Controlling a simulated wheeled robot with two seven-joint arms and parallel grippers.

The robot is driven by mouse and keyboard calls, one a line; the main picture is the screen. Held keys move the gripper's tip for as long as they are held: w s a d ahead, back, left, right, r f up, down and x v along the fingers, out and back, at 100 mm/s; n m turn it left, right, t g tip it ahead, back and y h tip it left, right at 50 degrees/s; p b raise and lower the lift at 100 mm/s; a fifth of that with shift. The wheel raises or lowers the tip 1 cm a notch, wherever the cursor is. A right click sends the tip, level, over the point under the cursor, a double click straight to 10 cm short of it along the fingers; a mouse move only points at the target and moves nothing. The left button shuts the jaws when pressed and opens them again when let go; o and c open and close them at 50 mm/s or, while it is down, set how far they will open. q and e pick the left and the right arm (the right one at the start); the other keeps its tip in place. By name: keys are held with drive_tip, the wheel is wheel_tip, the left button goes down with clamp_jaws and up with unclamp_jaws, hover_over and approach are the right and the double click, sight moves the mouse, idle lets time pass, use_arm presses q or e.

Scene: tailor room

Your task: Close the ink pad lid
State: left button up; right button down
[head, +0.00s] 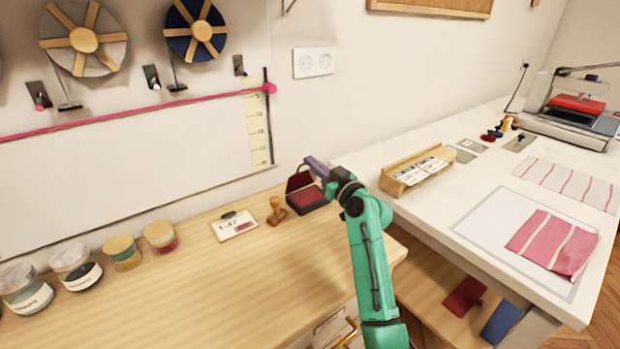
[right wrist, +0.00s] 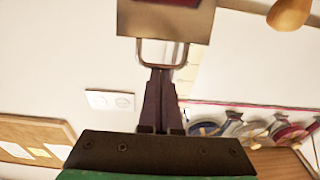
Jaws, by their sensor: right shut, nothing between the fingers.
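The ink pad (head: 308,199) sits on the wooden table in the head view, a dark red box with its lid (head: 299,180) raised at the back. My right gripper (head: 312,162) is shut and empty, with its fingertips at the upper part of the raised lid. In the right wrist view, the shut fingers (right wrist: 160,75) overlap a thin U-shaped edge below a brownish panel (right wrist: 165,20), likely part of the ink pad. I cannot tell whether they touch it. My left gripper is not in view.
A wooden stamp (head: 277,211) stands left of the ink pad, beside a small card (head: 234,226). Several jars (head: 122,252) line the table's left. A wooden card holder (head: 417,171) stands on the white table at right. The wooden table's front is clear.

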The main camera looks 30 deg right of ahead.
drive_tip(key=s+f+b, duration=0.1)
drive_tip(key=f+b, duration=0.1)
drive_tip(key=b, duration=0.1)
drive_tip(key=shift+s+d+t+y, duration=0.1)
drive_tip(key=shift+s+t+y, duration=0.05)
drive_tip(key=shift+t+y, duration=0.2)
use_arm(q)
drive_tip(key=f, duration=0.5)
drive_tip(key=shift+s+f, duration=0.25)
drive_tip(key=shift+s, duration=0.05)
use_arm(e)
drive_tip(key=shift+s+r, duration=0.15)
drive_tip(key=shift+s, duration=0.45)
